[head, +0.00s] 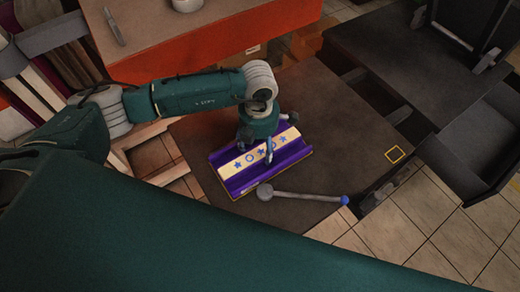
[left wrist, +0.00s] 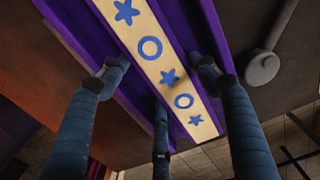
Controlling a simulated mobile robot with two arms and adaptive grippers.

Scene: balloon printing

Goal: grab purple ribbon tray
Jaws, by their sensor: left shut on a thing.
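The purple ribbon tray (head: 238,182) lies over the dark brown tabletop in the head view, slightly tilted in the picture. A cream strip with blue stars and circles runs along its middle. My left gripper (head: 258,148) comes down over the tray's middle and is shut on it. In the left wrist view the fingers (left wrist: 160,85) reach the tray (left wrist: 186,30) from both sides of the strip, with one more finger at the lower middle. I cannot tell whether the tray is lifted off the table. My right gripper is not in view.
A grey rod with a round head (head: 265,192) and a blue tip lies just in front of the tray; its head also shows in the left wrist view (left wrist: 262,68).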

